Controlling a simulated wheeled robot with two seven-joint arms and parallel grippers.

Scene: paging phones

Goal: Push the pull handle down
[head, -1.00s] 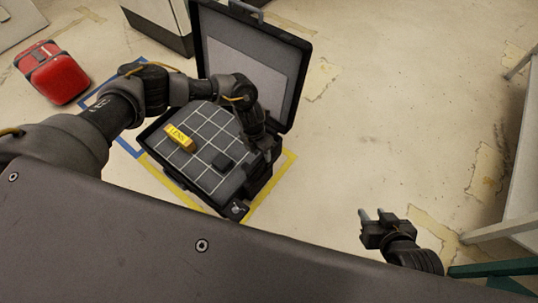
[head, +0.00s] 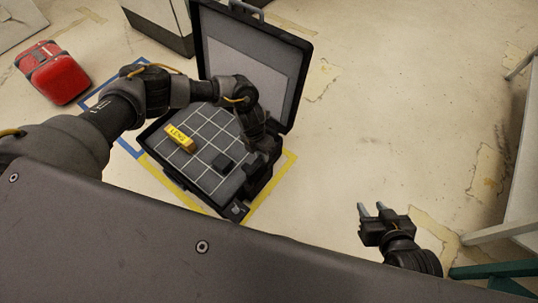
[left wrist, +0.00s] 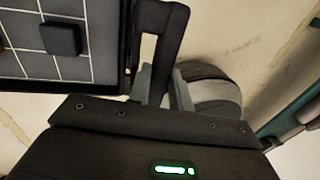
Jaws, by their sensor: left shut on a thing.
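An open black case (head: 213,207) stands on the floor, its lid (head: 245,55) raised. The dark pull handle (left wrist: 171,40) shows beside the case's side in the left wrist view. My left gripper (left wrist: 162,85) has its two grey fingers on either side of the handle's bar and is shut on it. In the head view my left gripper (head: 263,152) is at the case's right side, and the arm hides the handle there. My right gripper (head: 371,211) is empty, its fingers apart, over bare floor to the right of the case.
A yellow labelled block (head: 180,137) and a small dark block (head: 223,162) lie on the case's gridded surface. A red case (head: 55,75) lies at the far left. A pale bench or table (head: 520,170) is at the right edge. Floor between is clear.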

